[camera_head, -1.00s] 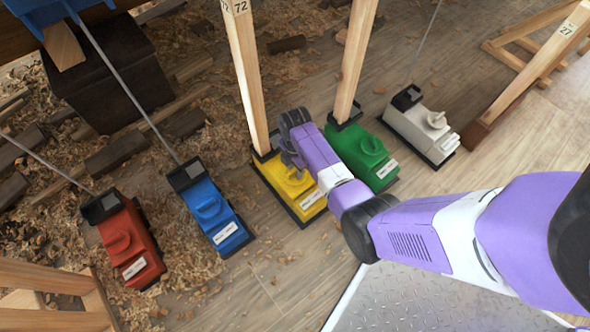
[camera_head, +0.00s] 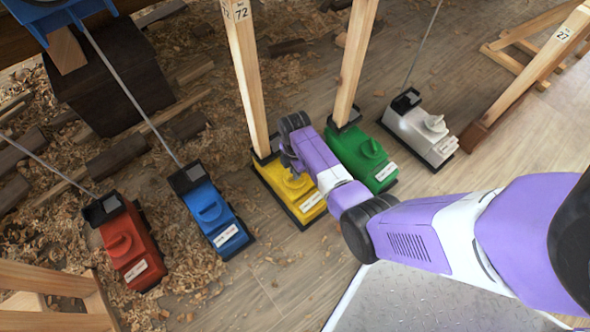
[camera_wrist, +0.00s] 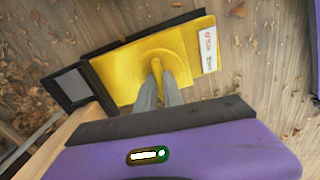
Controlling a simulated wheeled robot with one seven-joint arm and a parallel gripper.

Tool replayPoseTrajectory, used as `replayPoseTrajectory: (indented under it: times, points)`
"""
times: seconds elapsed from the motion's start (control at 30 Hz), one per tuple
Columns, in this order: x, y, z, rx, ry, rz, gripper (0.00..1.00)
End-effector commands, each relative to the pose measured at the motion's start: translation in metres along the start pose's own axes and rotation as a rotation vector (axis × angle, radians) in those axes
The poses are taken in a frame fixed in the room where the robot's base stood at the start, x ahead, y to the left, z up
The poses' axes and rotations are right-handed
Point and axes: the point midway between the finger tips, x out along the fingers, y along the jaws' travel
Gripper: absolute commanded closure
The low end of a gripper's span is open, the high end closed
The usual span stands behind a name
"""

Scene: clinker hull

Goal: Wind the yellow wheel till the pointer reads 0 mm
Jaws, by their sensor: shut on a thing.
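The yellow wheel (camera_wrist: 148,65) sits on top of a yellow box (camera_head: 318,207) with a black base and a white label. In the wrist view my gripper (camera_wrist: 160,66) points down at it, with its grey fingers shut on the raised grip of the wheel. In the head view my gripper (camera_head: 289,168) and purple wrist cover part of the yellow box and wheel. A dark square frame (camera_wrist: 72,88) sits at the end of the box, beside the foot of a wooden post (camera_head: 247,75). I cannot make out a pointer or a reading in either view.
Similar boxes stand around it: green (camera_head: 362,160) close on the right, white (camera_head: 424,130) farther right, blue (camera_head: 211,210) and red (camera_head: 128,245) on the left. A second wooden post (camera_head: 354,60) rises behind the green box. Wood shavings litter the floor.

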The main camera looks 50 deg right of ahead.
Motion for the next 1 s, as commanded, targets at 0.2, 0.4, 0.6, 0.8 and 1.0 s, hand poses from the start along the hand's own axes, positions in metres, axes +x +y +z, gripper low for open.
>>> replayPoseTrajectory:
  times: [0.2, 0.4, 0.6, 0.8, 1.0]
  points:
    - [-0.0041, -0.0003, 0.0002, 0.172, 0.000, -0.002, 1.00]
    - [-0.0032, -0.0005, 0.0002, 0.361, 0.000, -0.002, 1.00]
    - [-0.0028, 0.0001, 0.0002, 0.544, -0.001, -0.001, 1.00]
    - [-0.0017, -0.0002, 0.0003, 0.699, -0.001, -0.001, 1.00]
    - [-0.0011, -0.0002, 0.0003, 0.809, -0.001, -0.001, 1.00]
